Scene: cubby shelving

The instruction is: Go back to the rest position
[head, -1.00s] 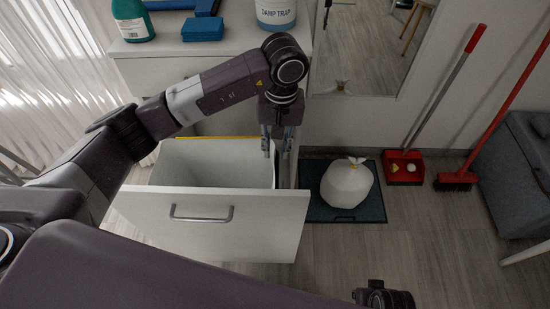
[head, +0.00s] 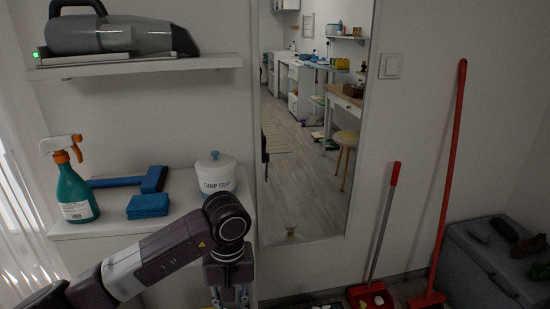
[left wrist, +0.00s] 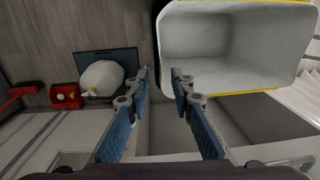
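My left gripper (head: 230,296) hangs pointing down at the bottom of the head view, in front of the shelf unit; its fingertips are cut off there. In the left wrist view the two blue-padded fingers (left wrist: 162,76) stand apart with nothing between them, so it is open and empty. Beyond the fingers to the right is an empty white bin (left wrist: 235,45) with a yellow edge, in the open drawer. My right gripper is out of view.
A tied white bag (left wrist: 102,77) sits on a dark mat (left wrist: 118,55). On the shelf top (head: 125,226) are a spray bottle (head: 75,190), a blue sponge (head: 148,206) and a damp trap tub (head: 216,175). A red broom (head: 447,190) and dustpan (head: 372,296) stand at the right wall.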

